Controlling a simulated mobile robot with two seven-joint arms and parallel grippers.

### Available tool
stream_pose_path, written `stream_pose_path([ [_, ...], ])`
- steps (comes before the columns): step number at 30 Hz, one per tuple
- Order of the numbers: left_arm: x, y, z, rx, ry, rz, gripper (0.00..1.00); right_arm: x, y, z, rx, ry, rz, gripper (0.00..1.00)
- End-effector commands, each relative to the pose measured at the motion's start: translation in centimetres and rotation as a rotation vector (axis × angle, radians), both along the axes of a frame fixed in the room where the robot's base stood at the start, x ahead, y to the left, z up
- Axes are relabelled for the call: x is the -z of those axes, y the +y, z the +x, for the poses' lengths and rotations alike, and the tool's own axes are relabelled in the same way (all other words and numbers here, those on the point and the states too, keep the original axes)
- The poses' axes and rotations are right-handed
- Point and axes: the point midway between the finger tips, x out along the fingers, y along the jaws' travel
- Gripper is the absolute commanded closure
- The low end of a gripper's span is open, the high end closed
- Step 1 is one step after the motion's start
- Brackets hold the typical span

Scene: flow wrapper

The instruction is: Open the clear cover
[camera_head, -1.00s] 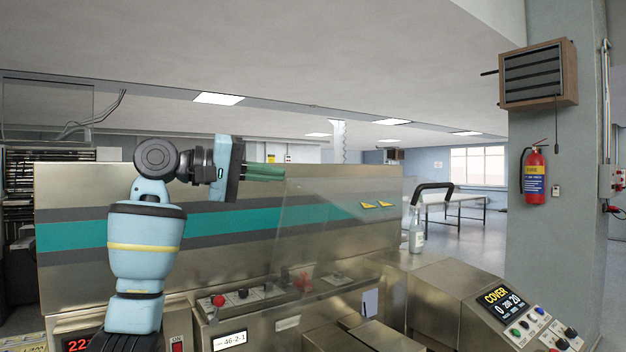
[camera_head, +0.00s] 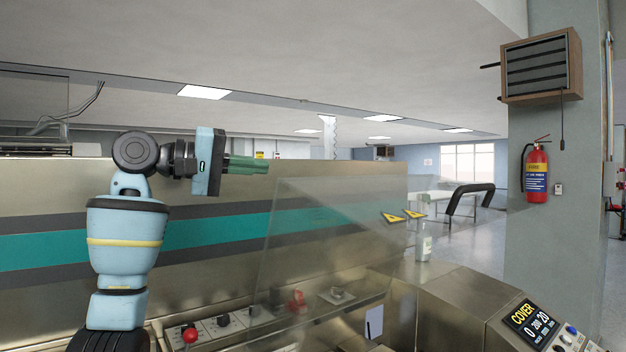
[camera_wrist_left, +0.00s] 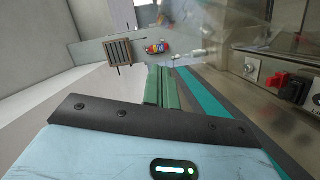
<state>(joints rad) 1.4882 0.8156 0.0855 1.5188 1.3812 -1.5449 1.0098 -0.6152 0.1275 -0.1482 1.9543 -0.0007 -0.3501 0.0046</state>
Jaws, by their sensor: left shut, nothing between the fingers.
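The clear cover (camera_head: 335,225) is a see-through panel over the right part of the steel wrapper machine, with two yellow warning triangles near its right side. My right gripper is out of view.
A red knob (camera_head: 190,336) and switches sit on the machine's lower front. A control panel reading COVER (camera_head: 535,318) is at lower right. A bottle (camera_head: 424,246) stands behind the cover's right side. A grey pillar with a fire extinguisher (camera_head: 536,172) is at right.

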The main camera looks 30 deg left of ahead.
Motion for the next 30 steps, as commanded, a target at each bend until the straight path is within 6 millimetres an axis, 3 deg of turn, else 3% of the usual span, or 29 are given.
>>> stream_pose_path([
  [8,0.1,-1.0,1.5,0.002,0.000,0.000,1.00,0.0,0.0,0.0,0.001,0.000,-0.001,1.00],
  [23,0.9,-5.6,8.7,0.003,0.001,-0.001,1.00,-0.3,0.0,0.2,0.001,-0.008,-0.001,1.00],
  [30,1.9,-7.9,7.5,0.001,-0.001,0.002,1.00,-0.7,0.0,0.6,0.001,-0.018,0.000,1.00],
])
